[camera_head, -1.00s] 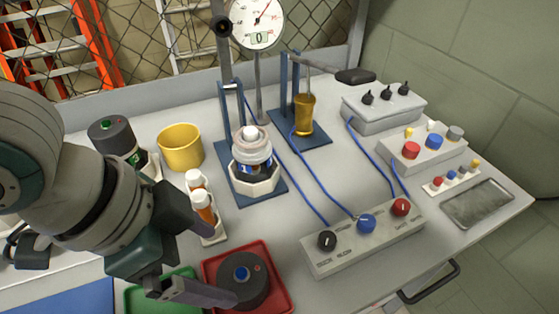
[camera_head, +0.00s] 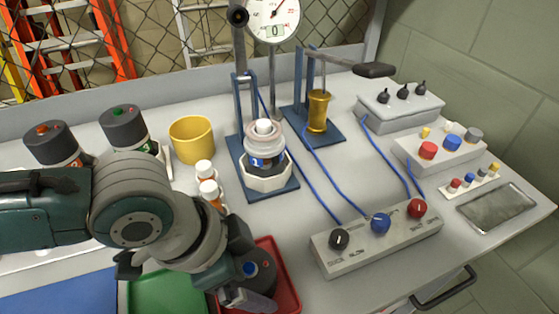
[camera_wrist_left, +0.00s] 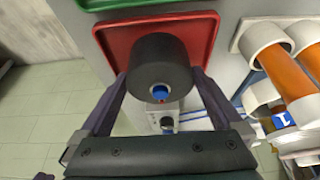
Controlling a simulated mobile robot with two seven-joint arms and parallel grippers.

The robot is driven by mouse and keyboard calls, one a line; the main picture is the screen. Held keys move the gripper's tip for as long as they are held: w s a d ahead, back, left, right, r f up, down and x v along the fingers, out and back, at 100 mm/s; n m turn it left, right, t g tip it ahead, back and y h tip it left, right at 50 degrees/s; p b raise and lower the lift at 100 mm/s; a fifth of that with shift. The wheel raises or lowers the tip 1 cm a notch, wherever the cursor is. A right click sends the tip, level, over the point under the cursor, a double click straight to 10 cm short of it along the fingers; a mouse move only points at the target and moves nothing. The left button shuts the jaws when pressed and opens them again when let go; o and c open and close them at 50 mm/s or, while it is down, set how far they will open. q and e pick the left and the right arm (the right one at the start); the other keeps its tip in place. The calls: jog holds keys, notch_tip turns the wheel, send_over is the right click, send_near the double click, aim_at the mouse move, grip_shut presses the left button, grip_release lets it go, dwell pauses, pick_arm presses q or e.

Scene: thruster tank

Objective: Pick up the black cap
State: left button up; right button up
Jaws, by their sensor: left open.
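The black cap (camera_head: 262,268) is a thick dark round piece with a blue centre, sitting in the red tray (camera_head: 291,285) at the front of the bench. My left gripper (camera_head: 247,277) is down at the tray and hides part of the cap in the head view. In the left wrist view, the black cap (camera_wrist_left: 158,62) lies between the two spread fingers of the left gripper (camera_wrist_left: 160,82), one on each side. Whether the fingers touch it cannot be told. My right gripper is not seen.
A green tray (camera_head: 165,292) adjoins the red tray on the left. Small orange bottles (camera_head: 208,190) stand close behind my gripper. A control box with knobs (camera_head: 375,240) sits to the right. A yellow cup (camera_head: 191,140) and dark-lidded containers stand farther back.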

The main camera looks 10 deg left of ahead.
pick_arm(q)
jog(key=shift+c, duration=0.2)
jog(key=c, duration=1)
jog(key=shift+c, duration=0.2)
jog(key=shift+r, duration=0.1)
